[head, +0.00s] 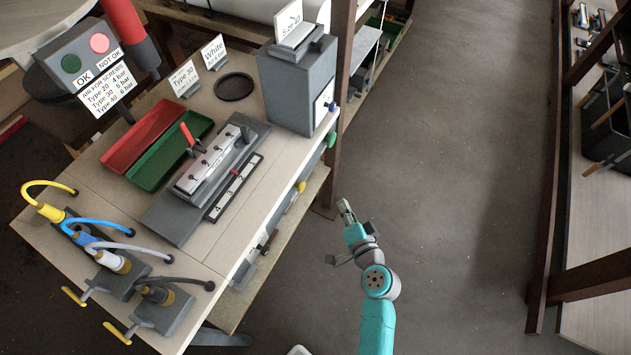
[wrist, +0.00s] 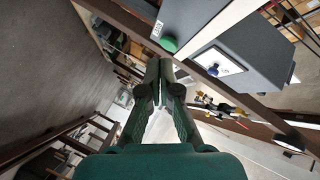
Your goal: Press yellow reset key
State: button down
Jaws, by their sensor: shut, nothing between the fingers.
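The yellow key (head: 301,187) is a small round button on the front edge of the workbench (head: 232,229) in the head view. I cannot make it out in the wrist view. My gripper (head: 345,207) is to the right of the yellow key in the head view, apart from the bench edge. Its fingers are shut and empty, and they also show close together in the wrist view (wrist: 158,68). A green button (head: 331,140) sits farther along the same edge and shows in the wrist view (wrist: 169,44) beyond the fingertips.
A grey box (head: 297,85) with a blue knob (wrist: 213,70) stands on the bench corner near a brown upright post (head: 337,150). A black knob (head: 263,249) is on the nearer bench edge. The floor (head: 450,170) right of my arm is clear.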

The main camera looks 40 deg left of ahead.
dwell(0.3)
jog(key=s+a, duration=0.2)
jog(key=a, duration=0.6)
jog(key=shift+a, duration=0.3)
jog(key=shift+s+a, duration=0.15)
dwell(1.3)
jog(key=shift+a, duration=0.25)
jog(key=shift+s+a, duration=0.2)
jog(key=shift+a, duration=0.4)
dwell(0.9)
jog(key=shift+d, duration=0.15)
jog(key=shift+w+d, duration=0.25)
jog(key=shift+d, duration=0.6)
jog(key=shift+d, duration=0.1)
jog(key=shift+w+d, duration=0.2)
jog(key=shift+d, duration=0.6)
jog(key=shift+w+d, duration=0.2)
jog(key=shift+d, duration=0.55)
jog(key=shift+w+d, duration=0.2)
jog(key=shift+d, duration=0.6)
